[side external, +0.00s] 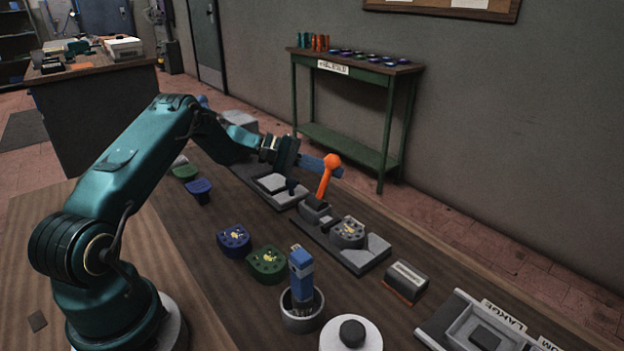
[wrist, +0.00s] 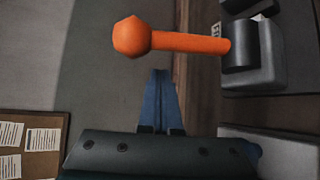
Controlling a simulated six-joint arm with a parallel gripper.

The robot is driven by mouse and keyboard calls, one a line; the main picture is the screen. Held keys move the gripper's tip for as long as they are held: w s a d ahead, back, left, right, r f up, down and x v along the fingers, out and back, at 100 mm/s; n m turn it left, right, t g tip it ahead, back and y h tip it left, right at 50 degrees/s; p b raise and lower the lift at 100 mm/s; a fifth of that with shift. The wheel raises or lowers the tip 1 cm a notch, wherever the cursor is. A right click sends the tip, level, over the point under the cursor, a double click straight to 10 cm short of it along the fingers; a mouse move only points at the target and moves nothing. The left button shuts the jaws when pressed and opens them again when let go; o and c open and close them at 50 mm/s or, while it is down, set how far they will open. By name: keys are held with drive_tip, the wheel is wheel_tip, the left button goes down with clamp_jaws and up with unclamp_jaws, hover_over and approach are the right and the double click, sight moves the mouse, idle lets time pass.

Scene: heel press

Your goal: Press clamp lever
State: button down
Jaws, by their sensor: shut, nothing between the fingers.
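The clamp lever (side external: 325,184) is orange with a round knob and stands up steeply from its grey clamp base (side external: 315,210). In the wrist view the lever (wrist: 188,42) lies across the picture, knob to the left, just beyond my fingertips. My gripper (side external: 339,173) has blue fingers, shut together and empty, at about knob height. In the side view the knob overlaps the fingers. In the wrist view a small gap shows between my gripper (wrist: 160,72) and the lever. A grey part with a yellow-marked top (side external: 348,230) sits in the fixture (side external: 365,262) beside the clamp.
Blue (side external: 234,240) and green (side external: 267,263) heel-shaped parts lie on the bench. A grey cup (side external: 302,318) holds a blue tool, and a white round base with a dark knob (side external: 352,333) is near the front. A labelled tray (side external: 465,320) is at the right. Bare wood lies left of the parts.

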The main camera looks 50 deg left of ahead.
drive_tip(key=shift+s+d+r, duration=0.1)
drive_tip(key=shift+d, duration=0.1)
drive_tip(key=shift+s+d+r, duration=0.2)
drive_tip(key=shift+s+r, duration=0.15)
drive_tip(key=shift+s, duration=0.45)
drive_tip(key=shift+s+d+r, duration=0.15)
drive_tip(key=shift+s+r, duration=0.2)
drive_tip(key=shift+s, duration=0.4)
drive_tip(key=shift+s+r+m+t+h, duration=0.1)
drive_tip(key=shift+s+m+t+h, duration=0.2)
drive_tip(key=shift+s+t, duration=0.1)
drive_tip(key=shift+s+r+m+t+h, duration=0.15)
drive_tip(key=shift+s+m+t+h, duration=0.15)
drive_tip(key=shift+s+m+t, duration=0.3)
drive_tip(key=shift+s+r+m+t+h, duration=0.1)
drive_tip(key=shift+s+m+t+h, duration=0.5)
drive_tip(key=shift+s+m+t, duration=0.35)
drive_tip(key=shift+s+f, duration=0.2)
drive_tip(key=shift+s, duration=0.75)
drive_tip(key=shift+s+f, duration=0.2)
